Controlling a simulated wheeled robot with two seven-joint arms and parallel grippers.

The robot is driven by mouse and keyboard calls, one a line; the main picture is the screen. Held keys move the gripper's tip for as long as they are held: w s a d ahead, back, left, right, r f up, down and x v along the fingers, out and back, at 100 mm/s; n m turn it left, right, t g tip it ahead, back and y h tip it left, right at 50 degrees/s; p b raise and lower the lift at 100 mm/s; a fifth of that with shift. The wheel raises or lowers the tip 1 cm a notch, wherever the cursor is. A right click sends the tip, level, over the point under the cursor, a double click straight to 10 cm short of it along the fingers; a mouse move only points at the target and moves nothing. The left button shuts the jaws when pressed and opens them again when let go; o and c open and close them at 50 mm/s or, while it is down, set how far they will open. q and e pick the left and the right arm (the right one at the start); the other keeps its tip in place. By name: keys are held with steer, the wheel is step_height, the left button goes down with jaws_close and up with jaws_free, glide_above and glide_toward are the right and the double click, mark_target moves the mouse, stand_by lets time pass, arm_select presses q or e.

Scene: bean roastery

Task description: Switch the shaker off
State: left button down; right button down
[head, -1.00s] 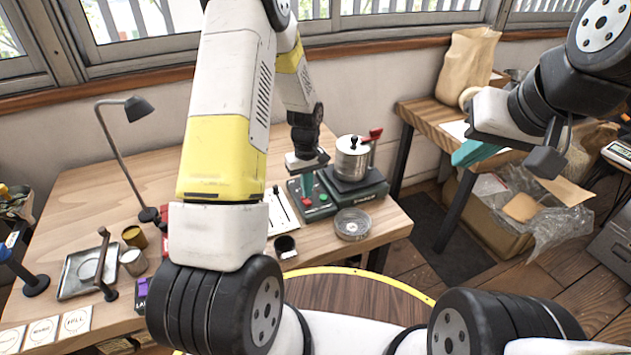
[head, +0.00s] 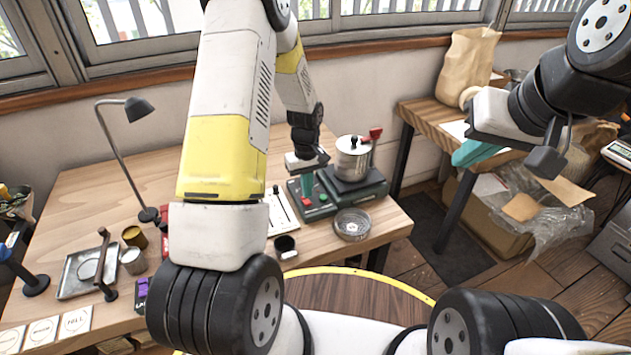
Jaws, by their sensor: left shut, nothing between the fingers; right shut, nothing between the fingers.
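The shaker (head: 361,190) is a dark green box at the right end of the wooden table, with a lidded metal pot (head: 352,158) on top. Its control panel on the left carries a red button (head: 306,201) and a green button (head: 323,197). My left gripper (head: 307,187) points down over the panel, its teal fingers shut and empty, just behind the red button. I cannot tell whether the fingertips touch the panel. My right gripper (head: 472,153) is shut and empty, in the air at the right, away from the shaker.
A metal tray (head: 85,274), small tins and a lamp (head: 138,108) occupy the left side. A box with plastic wrap (head: 488,225) stands at right.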

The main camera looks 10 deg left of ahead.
arm_select(q)
steer(key=shift+f, duration=1.25)
stand_by(0.4)
steer(key=shift+r, duration=3.55)
step_height(320, 180, up, 11)
steer(key=m+t, duration=0.1)
glide_above(307, 201)
steer(key=s, duration=0.4)
steer(key=s+d+r+m+t+h, duration=0.1)
steer(key=s+r+m+t, duration=0.1)
steer(key=s+r, duration=0.6)
steer(key=s+r+m+t, duration=0.1)
steer(key=s+r+m, duration=0.1)
steer(key=s+r, duration=0.2)
steer(key=s+d+r+m+t+h, duration=0.1)
steer(key=s+r+m+t, duration=0.1)
steer(key=s+r, duration=0.3)
steer(key=shift+s+d+r, duration=0.15)
steer(key=shift+s+d, duration=0.1)
steer(key=shift+s, duration=1.8)
